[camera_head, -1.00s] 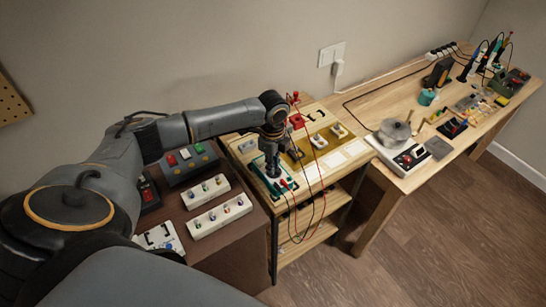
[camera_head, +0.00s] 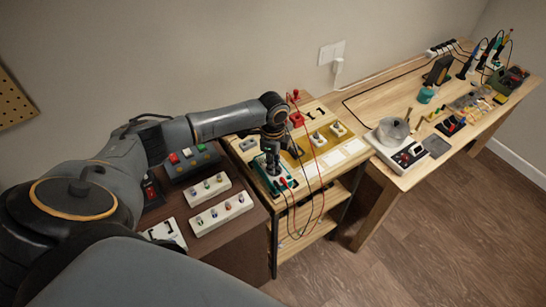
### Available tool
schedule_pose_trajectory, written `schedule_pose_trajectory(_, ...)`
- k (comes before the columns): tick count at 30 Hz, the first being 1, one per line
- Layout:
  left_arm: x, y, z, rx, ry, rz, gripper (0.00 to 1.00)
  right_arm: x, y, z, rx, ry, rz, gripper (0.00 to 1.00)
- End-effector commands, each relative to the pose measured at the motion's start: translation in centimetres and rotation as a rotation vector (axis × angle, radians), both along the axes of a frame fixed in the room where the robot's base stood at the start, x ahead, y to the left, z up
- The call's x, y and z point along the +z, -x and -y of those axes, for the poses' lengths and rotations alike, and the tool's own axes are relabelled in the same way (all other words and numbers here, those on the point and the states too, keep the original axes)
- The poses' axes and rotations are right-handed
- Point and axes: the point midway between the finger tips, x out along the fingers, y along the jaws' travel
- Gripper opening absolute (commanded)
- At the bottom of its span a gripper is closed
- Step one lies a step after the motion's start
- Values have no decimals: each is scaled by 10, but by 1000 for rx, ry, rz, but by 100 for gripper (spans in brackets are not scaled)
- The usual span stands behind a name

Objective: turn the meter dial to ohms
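The meter (camera_head: 287,181) lies on the small wooden bench in the middle, a green-edged device with a pale face and red and black leads at its right end. My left gripper (camera_head: 274,170) points straight down over the meter, with its fingertips at or just above the face. The gripper covers the dial, so the dial's setting is hidden. The fingers look close together, but they are too small to tell whether they are shut on the dial. My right gripper is out of view.
Red and black leads (camera_head: 316,160) loop over the bench's front edge. Brass and white parts (camera_head: 318,140) sit right of the meter. White switch strips (camera_head: 221,214) lie on the brown cabinet at left. A longer workbench (camera_head: 385,92) with tools stands at right.

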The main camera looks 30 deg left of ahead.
Motion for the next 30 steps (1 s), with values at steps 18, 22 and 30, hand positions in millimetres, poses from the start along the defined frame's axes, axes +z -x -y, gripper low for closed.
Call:
schedule_pose_trajectory(18, 41, -1, 0, -2, 0, 4, 34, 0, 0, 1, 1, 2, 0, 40)
schedule_pose_trajectory(22, 69, -1, -1, -1, -1, 4, 34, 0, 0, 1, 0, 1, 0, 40)
schedule_pose_trajectory(30, 112, 0, 0, 0, 0, 2, 34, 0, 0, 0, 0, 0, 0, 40)
